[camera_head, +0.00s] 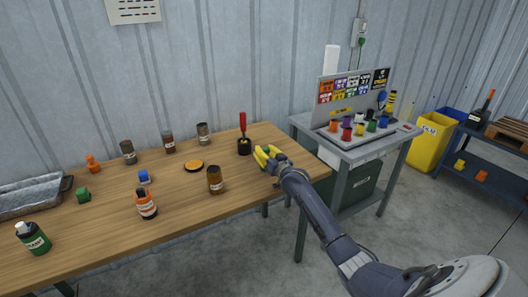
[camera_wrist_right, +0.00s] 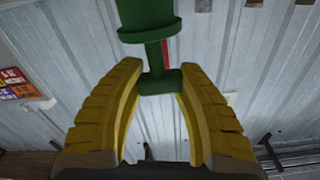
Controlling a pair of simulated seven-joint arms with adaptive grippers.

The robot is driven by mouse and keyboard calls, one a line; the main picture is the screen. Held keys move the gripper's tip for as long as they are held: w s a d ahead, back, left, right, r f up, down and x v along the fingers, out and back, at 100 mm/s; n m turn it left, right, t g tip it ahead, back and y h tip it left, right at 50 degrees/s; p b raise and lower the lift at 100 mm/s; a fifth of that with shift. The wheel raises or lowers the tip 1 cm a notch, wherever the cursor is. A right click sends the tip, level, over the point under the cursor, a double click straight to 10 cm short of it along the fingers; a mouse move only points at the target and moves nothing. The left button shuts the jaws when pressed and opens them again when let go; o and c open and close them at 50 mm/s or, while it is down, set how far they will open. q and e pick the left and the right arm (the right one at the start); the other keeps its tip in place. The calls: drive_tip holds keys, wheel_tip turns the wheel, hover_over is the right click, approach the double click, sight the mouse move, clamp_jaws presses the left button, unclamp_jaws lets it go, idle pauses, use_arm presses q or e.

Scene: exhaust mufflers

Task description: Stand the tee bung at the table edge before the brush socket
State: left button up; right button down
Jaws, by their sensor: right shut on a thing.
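The green tee bung (camera_wrist_right: 150,40) has a wide flanged body, a thin stem and a crossbar. My right gripper (camera_wrist_right: 159,78) is shut on its crossbar end, with the body beyond the yellow fingertips. In the head view my right gripper (camera_head: 266,157) is at the right end of the wooden table, and only a bit of green shows between its fingers. The black brush socket (camera_head: 244,147), with a red-handled brush upright in it, stands just left of the gripper. Whether the bung touches the table cannot be told. My left gripper is out of view.
A brown jar (camera_head: 215,180) and an orange disc (camera_head: 193,166) are left of the gripper. A grey stand (camera_head: 350,140) is to the right.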

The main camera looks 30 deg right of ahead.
drive_tip(key=shift+f, duration=0.4)
drive_tip(key=c, duration=0.9)
unclamp_jaws()
drive_tip(key=shift+r, duration=0.1)
